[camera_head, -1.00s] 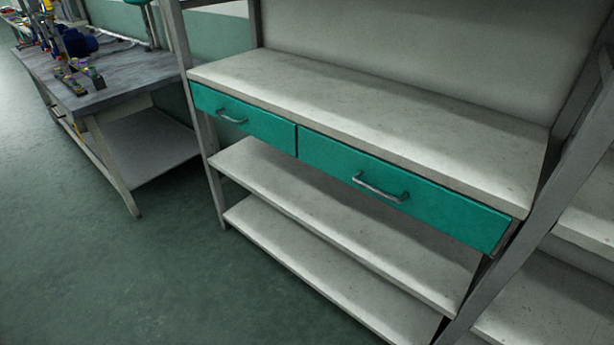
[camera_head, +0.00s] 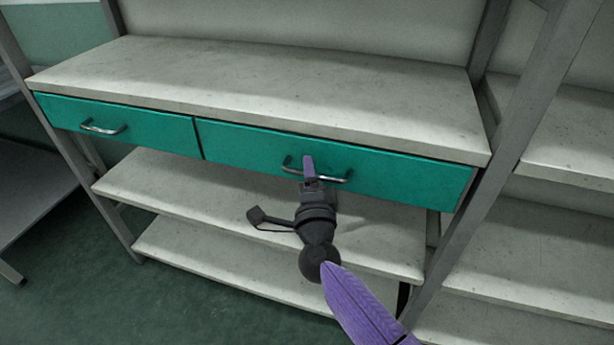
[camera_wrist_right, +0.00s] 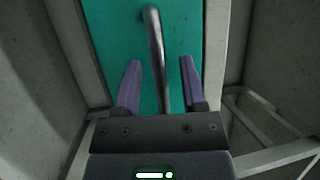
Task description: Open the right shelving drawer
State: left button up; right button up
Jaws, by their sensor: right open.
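The right drawer (camera_head: 400,175) is the wider teal front under the shelf top, and it is shut. Its metal bar handle (camera_head: 337,176) is partly hidden behind my right gripper (camera_head: 310,168), which is at the handle in the head view. In the right wrist view the handle (camera_wrist_right: 154,50) runs between the two purple fingers of my right gripper (camera_wrist_right: 158,82). The fingers are open, apart from the bar on both sides. I cannot tell how deep the bar sits between them. My left gripper is not in view.
The left drawer (camera_head: 120,126), also teal and shut, has its own handle (camera_head: 103,128). The shelf top (camera_head: 270,85) is bare. Lower shelves (camera_head: 150,182) lie below the drawers. A grey upright post (camera_head: 500,185) stands right of the drawer.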

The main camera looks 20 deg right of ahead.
jog(key=shift+w, duration=0.1)
grip_shut()
dwell(1.2)
dwell(0.3)
